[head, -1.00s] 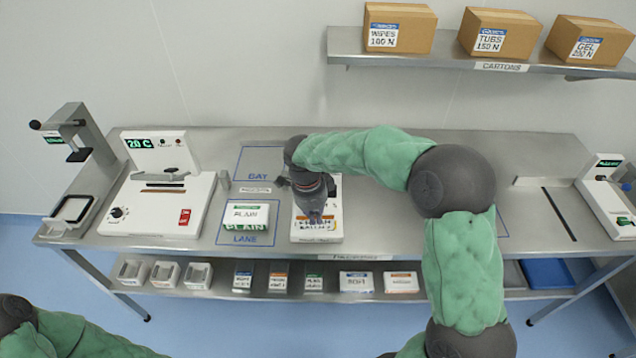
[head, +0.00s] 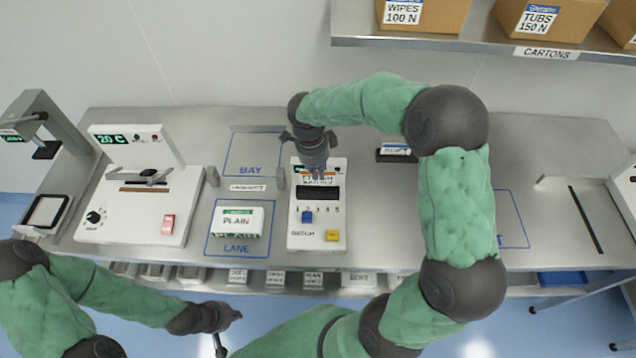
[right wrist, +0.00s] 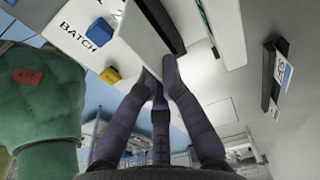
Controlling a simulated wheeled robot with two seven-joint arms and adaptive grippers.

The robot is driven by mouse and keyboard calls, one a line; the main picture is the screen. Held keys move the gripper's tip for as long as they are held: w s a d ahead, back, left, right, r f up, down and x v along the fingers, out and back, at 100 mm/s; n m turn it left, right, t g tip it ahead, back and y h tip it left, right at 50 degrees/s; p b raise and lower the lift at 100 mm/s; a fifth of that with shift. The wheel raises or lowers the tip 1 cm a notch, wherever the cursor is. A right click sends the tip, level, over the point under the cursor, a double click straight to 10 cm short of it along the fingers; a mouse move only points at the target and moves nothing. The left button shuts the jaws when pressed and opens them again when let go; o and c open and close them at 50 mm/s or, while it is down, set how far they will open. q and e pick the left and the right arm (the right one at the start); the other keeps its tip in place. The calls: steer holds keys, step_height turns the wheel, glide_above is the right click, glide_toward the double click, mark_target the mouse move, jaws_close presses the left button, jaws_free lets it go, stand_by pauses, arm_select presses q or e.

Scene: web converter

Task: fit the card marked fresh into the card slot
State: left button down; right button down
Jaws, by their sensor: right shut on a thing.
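The card is at the back part of a white batch unit (head: 295,220). A long dark slot (head: 318,193) lies just in front of it. I cannot tell whether the card touches the unit or has entered a slot. The right gripper fingers (right wrist: 160,75) also show in the right wrist view. My left gripper (head: 228,330) is open and empty, in front of the table.
The batch unit has a blue button (head: 307,217) and a yellow button (head: 332,235). A pack marked PLAIN (head: 237,221) lies in the LANE outline to its left. A black holder with a blue-striped card (head: 396,150) stands to the right. A sealer (head: 140,205) stands further left.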

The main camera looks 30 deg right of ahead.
mark_target(318, 184)
steer(key=shift+f, duration=3.05)
steer(key=shift+f+b, duration=0.1)
steer(key=shift+b, duration=0.2)
steer(key=c, duration=1.4)
jaws_free()
